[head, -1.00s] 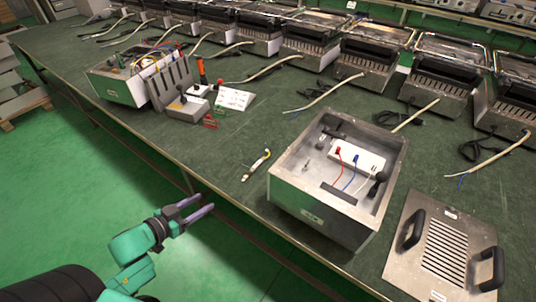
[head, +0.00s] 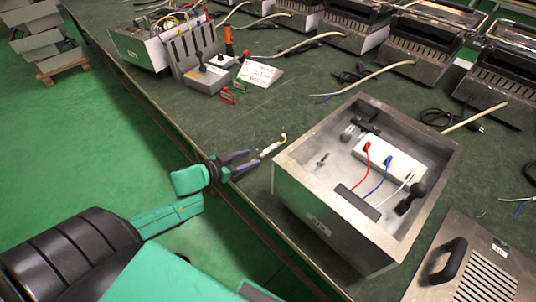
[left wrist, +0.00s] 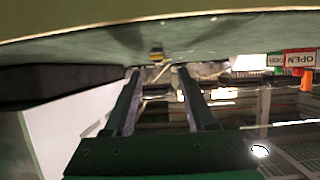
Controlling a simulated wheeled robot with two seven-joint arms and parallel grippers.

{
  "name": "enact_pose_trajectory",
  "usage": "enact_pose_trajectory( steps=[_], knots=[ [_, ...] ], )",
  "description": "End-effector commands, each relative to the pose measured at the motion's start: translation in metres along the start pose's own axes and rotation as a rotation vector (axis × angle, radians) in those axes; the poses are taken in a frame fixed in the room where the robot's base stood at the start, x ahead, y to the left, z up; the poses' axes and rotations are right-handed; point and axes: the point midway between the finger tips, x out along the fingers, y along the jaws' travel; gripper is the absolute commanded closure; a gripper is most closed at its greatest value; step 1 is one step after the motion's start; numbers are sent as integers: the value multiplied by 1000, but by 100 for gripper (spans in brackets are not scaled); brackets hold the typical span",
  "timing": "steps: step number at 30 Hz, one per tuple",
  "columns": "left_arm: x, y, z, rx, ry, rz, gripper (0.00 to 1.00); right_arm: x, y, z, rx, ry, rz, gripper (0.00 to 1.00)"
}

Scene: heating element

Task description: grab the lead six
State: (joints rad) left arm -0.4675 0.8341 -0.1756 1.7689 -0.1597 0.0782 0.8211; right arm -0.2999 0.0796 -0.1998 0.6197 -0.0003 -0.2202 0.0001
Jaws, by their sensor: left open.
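A short whitish lead with a yellow end (head: 272,148) lies on the green bench top, just left of the open metal box. No number can be read on it. My left gripper (head: 254,157) is open at the bench's front edge, its fingertips close to the lead's near end. In the left wrist view, a small yellow and dark piece (left wrist: 156,55) shows beyond and between the spread fingers of my left gripper (left wrist: 156,76), with nothing gripped. Contact with the lead cannot be told. My right gripper is not in view.
The metal box (head: 320,226) stands right of the lead, with red and blue wires (head: 377,182) on a white block inside. A vented lid (head: 492,262) lies at the lower right. A grey stand (head: 208,78) and a sign (head: 260,72) stand farther back.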

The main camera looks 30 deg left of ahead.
Motion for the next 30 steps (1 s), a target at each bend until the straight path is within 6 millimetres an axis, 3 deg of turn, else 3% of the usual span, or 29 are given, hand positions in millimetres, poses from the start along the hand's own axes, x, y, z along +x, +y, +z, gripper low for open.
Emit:
enact_pose_trajectory(
  steps=[9,17,18,22,30],
  knots=[
    [48,1,-1,2,3,-1,44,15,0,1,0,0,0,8],
    [53,2,-2,1,-1,0,44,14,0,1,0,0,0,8],
    [53,2,-2,1,-1,0,51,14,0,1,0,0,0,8],
    [53,2,-2,1,-1,0,100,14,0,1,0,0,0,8],
    [53,2,-2,0,-1,1,100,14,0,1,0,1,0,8]
  ],
)
